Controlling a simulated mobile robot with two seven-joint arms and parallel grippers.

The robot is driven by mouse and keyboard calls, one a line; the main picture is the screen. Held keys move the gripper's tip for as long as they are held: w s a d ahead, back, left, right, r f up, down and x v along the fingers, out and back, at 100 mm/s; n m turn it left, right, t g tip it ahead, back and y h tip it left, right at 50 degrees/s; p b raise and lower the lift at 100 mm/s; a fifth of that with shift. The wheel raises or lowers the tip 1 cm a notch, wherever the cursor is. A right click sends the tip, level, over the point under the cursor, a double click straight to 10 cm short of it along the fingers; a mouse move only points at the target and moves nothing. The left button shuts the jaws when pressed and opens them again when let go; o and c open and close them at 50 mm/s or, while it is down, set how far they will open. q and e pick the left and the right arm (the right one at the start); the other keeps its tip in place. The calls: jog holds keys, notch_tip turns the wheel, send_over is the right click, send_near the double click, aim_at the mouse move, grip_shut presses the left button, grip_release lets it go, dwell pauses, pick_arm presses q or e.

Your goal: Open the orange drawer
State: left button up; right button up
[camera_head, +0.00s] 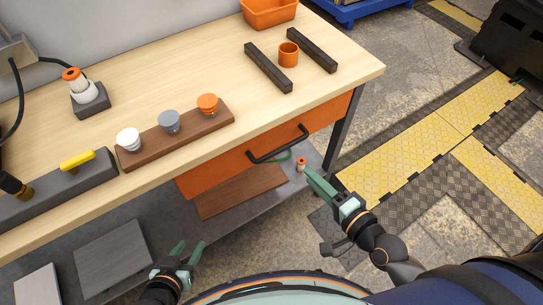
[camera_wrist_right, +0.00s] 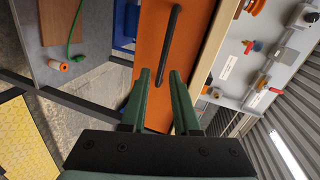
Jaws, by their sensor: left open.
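The orange drawer (camera_head: 225,166) sits under the front edge of the wooden table, and its front looks flush with the table. A black bar handle (camera_head: 278,146) is fixed across its front; the drawer (camera_wrist_right: 152,42) and handle (camera_wrist_right: 167,45) also show in the right wrist view. My right gripper (camera_head: 312,178) is in front of the drawer's right part, below the handle's right end. In the right wrist view its green fingers (camera_wrist_right: 160,75) are apart with nothing held, and the handle lies ahead in line with the gap. My left gripper (camera_head: 187,250) is open and empty, low at left.
The table top (camera_head: 190,75) bears a brown block (camera_head: 178,140) with several coloured cups, two dark bars (camera_head: 268,68) and an orange cup (camera_head: 288,54). A grey lower shelf (camera_head: 250,218) holds a brown board (camera_head: 240,191). A table leg (camera_head: 342,128) stands right of the drawer.

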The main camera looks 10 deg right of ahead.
aim_at(283, 147)
jog(key=shift+m, duration=0.7)
jog(key=x, duration=0.8)
jog(key=r+b+x, duration=0.1)
jog(key=x, duration=0.3)
jog(key=shift+w+a+f, duration=0.1)
jog(key=shift+w+a, duration=0.1)
jog(key=shift+w, duration=0.25)
grip_shut()
dwell(0.3)
